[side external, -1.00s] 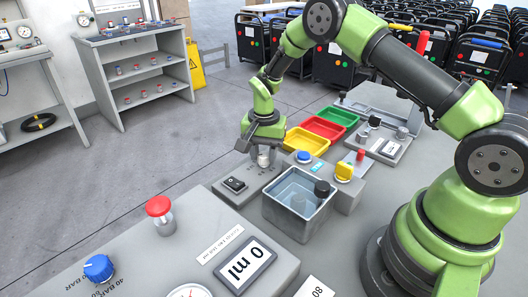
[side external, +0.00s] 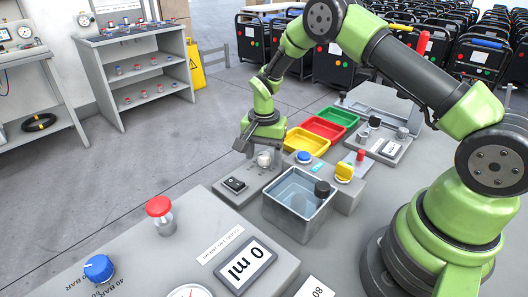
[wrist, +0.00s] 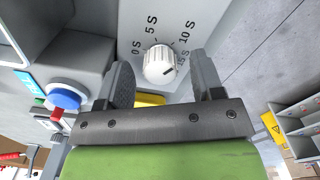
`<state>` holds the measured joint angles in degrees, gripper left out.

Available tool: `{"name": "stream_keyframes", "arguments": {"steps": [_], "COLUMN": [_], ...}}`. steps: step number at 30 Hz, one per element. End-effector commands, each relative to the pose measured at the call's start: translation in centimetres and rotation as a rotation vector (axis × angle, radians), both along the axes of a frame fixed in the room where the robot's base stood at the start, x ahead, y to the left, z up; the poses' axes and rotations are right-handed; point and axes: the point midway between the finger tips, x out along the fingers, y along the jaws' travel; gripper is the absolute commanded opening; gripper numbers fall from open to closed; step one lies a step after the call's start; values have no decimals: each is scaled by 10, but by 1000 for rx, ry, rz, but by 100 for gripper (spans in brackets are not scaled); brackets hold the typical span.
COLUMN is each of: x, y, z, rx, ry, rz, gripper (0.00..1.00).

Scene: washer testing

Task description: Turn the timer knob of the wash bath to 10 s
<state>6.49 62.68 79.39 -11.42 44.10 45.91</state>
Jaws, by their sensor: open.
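The timer knob (wrist: 158,62) is white and ribbed, on a grey panel marked 0 S, 5 S, 10 S and 15 S. Its dark pointer mark faces lower right in the wrist view, by the partly hidden 15 S label; the exact setting is hard to read. In the side view the knob (side external: 264,159) sits on the grey box beside the metal wash bath (side external: 297,200). My gripper (wrist: 164,68) is open, its fingers on either side of the knob in the wrist view, with gaps to it. In the side view my gripper (side external: 259,146) is just above the knob.
A blue button (side external: 304,157) and a yellow knob (side external: 344,171) stand close by. Yellow (side external: 306,143), red (side external: 325,128) and green (side external: 340,117) trays lie behind. Open floor is at the left.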

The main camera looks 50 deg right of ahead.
Motion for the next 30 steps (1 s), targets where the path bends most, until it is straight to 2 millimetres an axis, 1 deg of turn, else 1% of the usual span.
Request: {"name": "stream_keyframes", "arguments": {"steps": [2,5,12,15,18,23,30], "x": [0,1,1,0,1,0,0], "y": [0,0,0,0,0,0,0], "z": [3,13,61,79,91,99,100], "rx": [0,-1,-1,0,-1,0,0], "ry": [-1,-3,-5,-4,-4,0,0], "rz": [0,0,-1,0,0,0,0], "gripper": [61,61,61,61,61,61,61]}}
